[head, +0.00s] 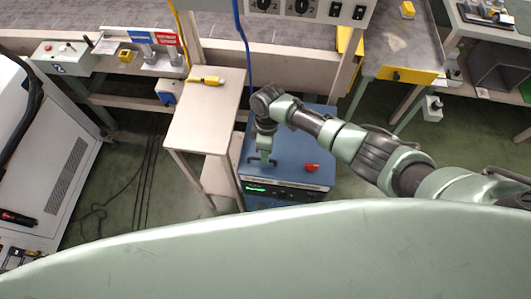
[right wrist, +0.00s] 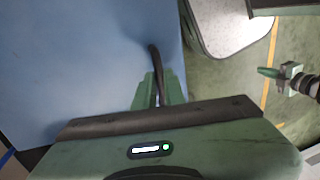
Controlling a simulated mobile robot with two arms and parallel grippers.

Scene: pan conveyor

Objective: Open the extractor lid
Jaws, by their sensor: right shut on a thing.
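The extractor is a blue box (head: 290,185) with a dark front strip and a green display, standing on the floor right of a small beige table. Its blue lid (head: 290,148) looks flat on top; I cannot tell any small gap. My right gripper (head: 262,160) points down at the lid's front left part. In the right wrist view, the green fingers of the gripper (right wrist: 159,98) are shut on a dark curved handle (right wrist: 154,62) on the blue surface (right wrist: 80,60). The fingers hide part of the handle. My left gripper does not show in the head view.
A red knob (head: 312,168) sits on the blue box's front right. The beige table (head: 208,110) with a yellow tool (head: 205,80) stands close on the left. A conveyor (head: 280,45) runs behind. Green floor shows on the left with dark cables.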

